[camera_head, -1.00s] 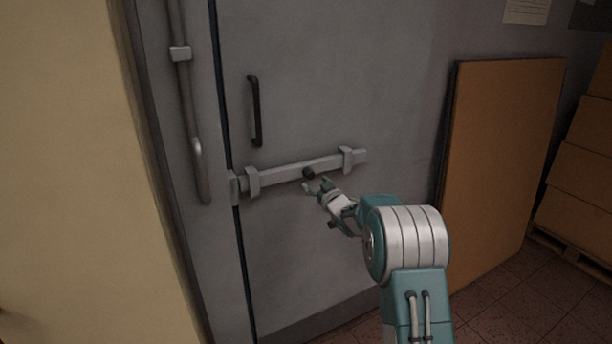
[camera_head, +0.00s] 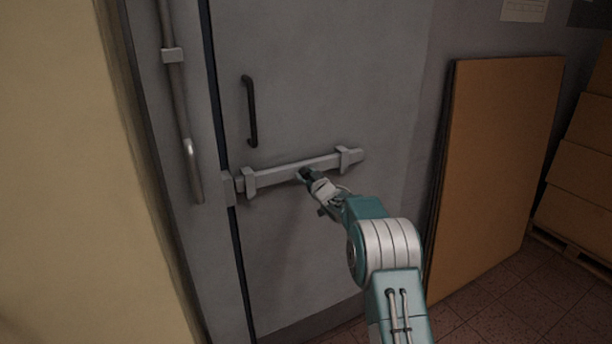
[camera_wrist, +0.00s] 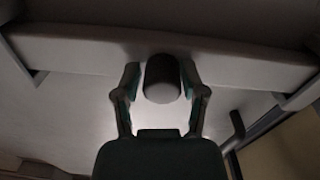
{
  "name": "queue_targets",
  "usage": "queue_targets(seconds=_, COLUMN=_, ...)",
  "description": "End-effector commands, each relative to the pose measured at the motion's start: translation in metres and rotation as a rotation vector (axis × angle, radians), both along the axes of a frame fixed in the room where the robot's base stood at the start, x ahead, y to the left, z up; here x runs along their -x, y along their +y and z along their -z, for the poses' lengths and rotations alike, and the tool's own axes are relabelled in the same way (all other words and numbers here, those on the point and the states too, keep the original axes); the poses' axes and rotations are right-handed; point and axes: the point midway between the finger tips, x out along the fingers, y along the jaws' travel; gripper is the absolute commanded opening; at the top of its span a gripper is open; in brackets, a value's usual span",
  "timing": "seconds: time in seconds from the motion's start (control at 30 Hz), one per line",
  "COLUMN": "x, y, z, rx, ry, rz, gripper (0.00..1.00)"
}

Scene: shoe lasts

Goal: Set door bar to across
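The grey door bar (camera_head: 285,173) lies nearly level across the grey door, held in two brackets, a left one (camera_head: 249,182) and a right one (camera_head: 345,157). Its left end is close to the keeper (camera_head: 228,188) on the frame side; I cannot tell whether it enters it. A dark round knob (camera_wrist: 162,80) sticks out from the bar's middle. My gripper (camera_head: 308,176) is at the knob. In the wrist view its two fingers stand on either side of the knob, with a thin gap visible at the left finger.
A dark vertical handle (camera_head: 250,112) is on the door above the bar. A pipe-like rod (camera_head: 180,110) runs down the strip left of the door gap. A brown panel (camera_head: 495,170) leans at the right, with stacked boxes (camera_head: 580,160) beyond it.

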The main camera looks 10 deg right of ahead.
Motion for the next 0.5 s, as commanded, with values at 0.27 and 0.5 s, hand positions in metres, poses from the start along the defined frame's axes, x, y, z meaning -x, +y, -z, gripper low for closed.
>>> queue_targets(seconds=0.27, x=0.0, y=0.002, z=-0.001, rx=-0.001, ry=0.0, rz=0.001, gripper=0.0)
queue_targets(seconds=0.5, x=0.014, y=0.048, z=-0.001, rx=-0.002, ry=-0.001, rz=-0.005, gripper=0.0)
